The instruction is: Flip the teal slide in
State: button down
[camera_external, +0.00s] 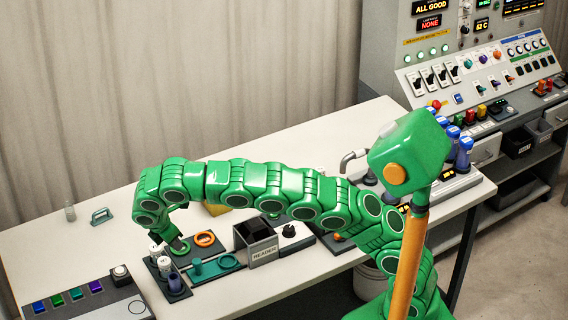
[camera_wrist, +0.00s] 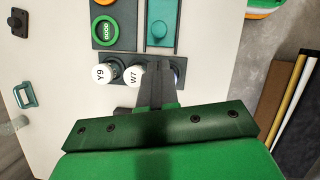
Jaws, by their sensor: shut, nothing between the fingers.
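The teal slide (camera_external: 217,267) is a flat teal strip on a dark base on the white table, with an upright round knob (camera_external: 197,266) at its left end. In the wrist view the slide (camera_wrist: 160,8) is at top centre, with its knob (camera_wrist: 159,29) near the strip's lower end. My gripper (camera_external: 182,245) is shut and empty, pointing down over the vial rack. In the wrist view its fingertips (camera_wrist: 158,66) are below the slide and apart from the knob, beside the W7 vial. The fingers partly hide the rack and vials there.
White-capped vials Y9 (camera_wrist: 105,73) and W7 (camera_wrist: 134,75) stand close to the fingers. A green ring (camera_wrist: 104,31) and an orange ring (camera_external: 205,239) lie beside the slide. The dark READER box (camera_external: 262,250) stands right of it.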

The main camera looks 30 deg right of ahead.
aim_at(194, 265)
jog(key=shift+s+a+f, duration=0.2)
jog(key=shift+s+a, duration=0.1)
jog(key=shift+a, duration=0.15)
jog(key=shift+x, duration=5.05)
jog(key=shift+d+r, duration=0.15)
jog(key=shift+d, duration=5.2)
jog(key=shift+a, duration=0.1)
